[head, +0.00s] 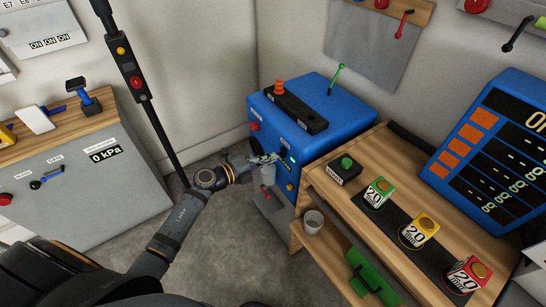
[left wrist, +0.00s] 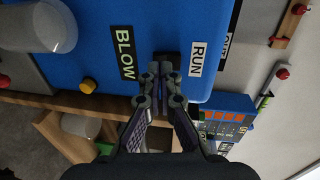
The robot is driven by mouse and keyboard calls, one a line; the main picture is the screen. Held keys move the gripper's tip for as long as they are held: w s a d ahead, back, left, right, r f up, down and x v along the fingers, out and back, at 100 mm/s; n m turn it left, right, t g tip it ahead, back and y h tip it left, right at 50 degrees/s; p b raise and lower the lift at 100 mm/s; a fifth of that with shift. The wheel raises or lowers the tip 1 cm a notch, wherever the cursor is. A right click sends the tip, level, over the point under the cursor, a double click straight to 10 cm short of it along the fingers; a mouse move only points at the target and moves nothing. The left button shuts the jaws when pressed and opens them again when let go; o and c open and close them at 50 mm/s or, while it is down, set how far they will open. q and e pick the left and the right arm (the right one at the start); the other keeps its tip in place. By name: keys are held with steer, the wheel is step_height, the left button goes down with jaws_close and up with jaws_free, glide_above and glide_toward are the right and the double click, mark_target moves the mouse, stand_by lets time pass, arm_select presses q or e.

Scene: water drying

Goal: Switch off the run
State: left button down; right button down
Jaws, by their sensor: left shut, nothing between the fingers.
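The blue machine (head: 340,98) stands by the wall, and its front fills the top of the left wrist view (left wrist: 175,20). There it carries a "RUN" label (left wrist: 198,58) and a "BLOW" label (left wrist: 125,53). A small dark part (left wrist: 167,60), perhaps the run switch, shows between the labels, partly hidden by my fingertips; its position cannot be told. My left gripper (head: 264,160) is shut and empty at the machine's front, and its fingertips (left wrist: 161,78) are right at that dark part. Whether they touch it is unclear. My right gripper is in neither view.
A wooden bench (head: 330,200) to the right holds green, yellow and red "20" blocks and a blue display panel (head: 505,135). A grey cup (head: 313,221) stands on its lower shelf. A grey cabinet (head: 95,190) is at left. Open floor lies in front.

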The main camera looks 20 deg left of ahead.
arm_select(q)
steer(key=shift+x, duration=0.9)
